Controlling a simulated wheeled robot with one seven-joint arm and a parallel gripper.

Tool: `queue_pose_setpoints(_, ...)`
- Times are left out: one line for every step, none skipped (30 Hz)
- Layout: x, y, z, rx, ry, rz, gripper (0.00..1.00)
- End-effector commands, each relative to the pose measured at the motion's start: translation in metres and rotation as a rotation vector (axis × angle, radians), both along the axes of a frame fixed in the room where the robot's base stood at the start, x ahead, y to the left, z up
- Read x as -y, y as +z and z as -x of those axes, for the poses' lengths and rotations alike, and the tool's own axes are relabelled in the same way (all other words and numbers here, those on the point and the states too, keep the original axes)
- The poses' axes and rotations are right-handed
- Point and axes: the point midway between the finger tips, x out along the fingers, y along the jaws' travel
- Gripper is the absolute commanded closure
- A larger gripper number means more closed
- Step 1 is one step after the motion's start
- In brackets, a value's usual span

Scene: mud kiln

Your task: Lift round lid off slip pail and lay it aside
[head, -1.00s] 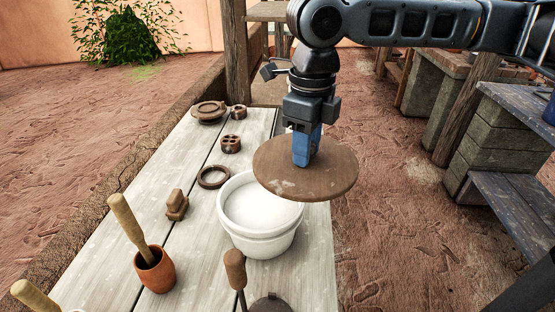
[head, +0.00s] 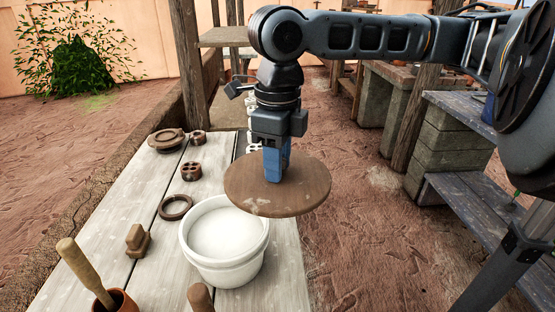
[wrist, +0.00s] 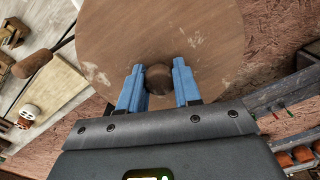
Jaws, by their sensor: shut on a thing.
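The round brown wooden lid (head: 305,195) hangs level from my gripper (head: 273,180) in the head view, to the right of the pail and partly past the table's right edge. In the wrist view my gripper's blue fingers (wrist: 159,88) are shut on the lid's dark round knob (wrist: 158,78), with the lid (wrist: 150,30) spread out beyond it. The white slip pail (head: 222,272) stands open on the table, with pale slip (head: 225,234) inside. The lid's left edge overlaps the pail's far right rim in the picture.
The plank table (head: 155,270) holds a dark ring (head: 175,207), a brown block (head: 138,241), a holed disc (head: 192,171), a flat round piece (head: 167,140) and a terracotta pot (head: 117,302) with a wooden handle. Bare planks lie left of the pail. A grey bench (head: 480,215) stands right.

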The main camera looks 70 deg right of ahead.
Motion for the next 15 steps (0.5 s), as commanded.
queue_pose_setpoints(0.000, 0.004, 0.000, 0.001, 0.000, 0.000, 0.91)
queue_pose_setpoints(0.000, 0.005, 0.000, 0.001, 0.000, 0.000, 0.91)
queue_pose_setpoints(0.000, 0.008, 0.000, 0.001, 0.000, 0.000, 0.91)
queue_pose_setpoints(0.000, 0.009, 0.000, 0.001, 0.000, 0.000, 0.91)
queue_pose_setpoints(0.000, 0.011, 0.000, 0.001, 0.000, -0.001, 0.91)
queue_pose_setpoints(0.000, 0.014, 0.000, 0.001, 0.000, -0.001, 0.91)
queue_pose_setpoints(0.000, 0.015, 0.000, 0.001, 0.000, -0.001, 0.91)
queue_pose_setpoints(0.000, 0.017, 0.000, 0.001, 0.000, -0.001, 0.91)
queue_pose_setpoints(0.000, 0.019, 0.000, 0.001, 0.000, -0.001, 0.91)
queue_pose_setpoints(0.000, 0.021, 0.000, 0.001, 0.000, 0.000, 0.91)
queue_pose_setpoints(0.000, 0.022, 0.000, 0.001, 0.000, 0.000, 0.91)
queue_pose_setpoints(0.000, 0.024, 0.000, 0.001, 0.000, 0.000, 0.91)
queue_pose_setpoints(0.000, 0.026, 0.000, 0.001, 0.000, 0.000, 0.91)
queue_pose_setpoints(0.000, 0.027, 0.000, 0.001, 0.000, 0.000, 0.91)
queue_pose_setpoints(0.000, 0.029, 0.000, 0.001, 0.000, 0.000, 0.91)
